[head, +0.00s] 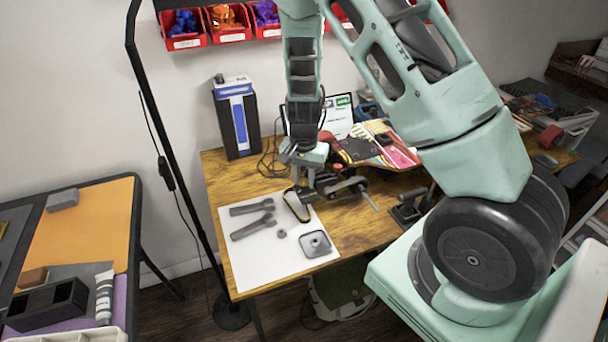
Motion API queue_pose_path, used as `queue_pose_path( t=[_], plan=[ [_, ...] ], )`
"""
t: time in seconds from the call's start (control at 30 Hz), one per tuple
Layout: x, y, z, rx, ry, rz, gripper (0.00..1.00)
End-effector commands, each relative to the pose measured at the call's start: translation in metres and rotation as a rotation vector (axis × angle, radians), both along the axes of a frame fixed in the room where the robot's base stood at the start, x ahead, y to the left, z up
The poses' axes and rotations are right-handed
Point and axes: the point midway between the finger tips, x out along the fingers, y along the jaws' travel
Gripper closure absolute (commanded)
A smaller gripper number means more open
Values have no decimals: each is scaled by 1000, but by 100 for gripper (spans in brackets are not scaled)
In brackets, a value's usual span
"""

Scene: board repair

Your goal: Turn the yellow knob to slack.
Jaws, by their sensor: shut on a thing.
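My gripper (305,172) reaches down over the workbench to a dark clamp-like device (343,187) with a thin metal rod. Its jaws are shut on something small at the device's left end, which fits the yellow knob. The knob itself is hidden by the jaws, and how far it is turned cannot be seen. A black pad-shaped part with a yellow edge (297,205) lies just below the jaws, at the edge of the white sheet.
A blue-and-black box (236,117) stands behind. A colourful board (375,147) lies right of my gripper. A lamp pole (165,130) rises at left.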

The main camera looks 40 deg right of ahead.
Motion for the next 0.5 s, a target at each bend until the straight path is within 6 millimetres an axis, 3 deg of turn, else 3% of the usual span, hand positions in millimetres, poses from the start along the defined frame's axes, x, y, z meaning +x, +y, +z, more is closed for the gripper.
queue_pose_path(
  t=[0.5],
  plan=[
    [0, 0, 3, 0, -1, -423, 98]
  ],
)
